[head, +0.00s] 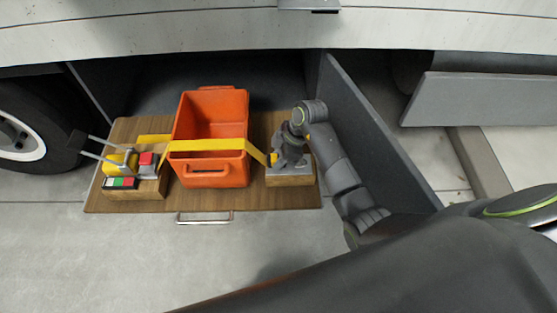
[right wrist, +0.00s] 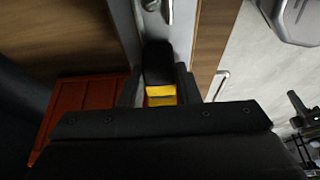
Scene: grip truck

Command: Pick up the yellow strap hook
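The yellow strap (head: 205,145) runs across the orange crate (head: 212,175) on the wooden board. Its right end slopes down to the yellow strap hook (head: 273,158), beside the small block at the board's right side. My right gripper (head: 290,150) is down at this end and partly hides it. In the right wrist view, a yellow piece (right wrist: 162,95) with a dark part above it lies between the two dark fingers of the right gripper (right wrist: 160,88). I cannot tell whether the fingers press on it. My left gripper is not in view.
A wooden block with a red and yellow device (head: 125,162) and metal prongs stands at the board's left. A grey panel (head: 375,125) rises right of the board, close to my right arm. A truck wheel (head: 30,130) is at the left. The floor in front is clear.

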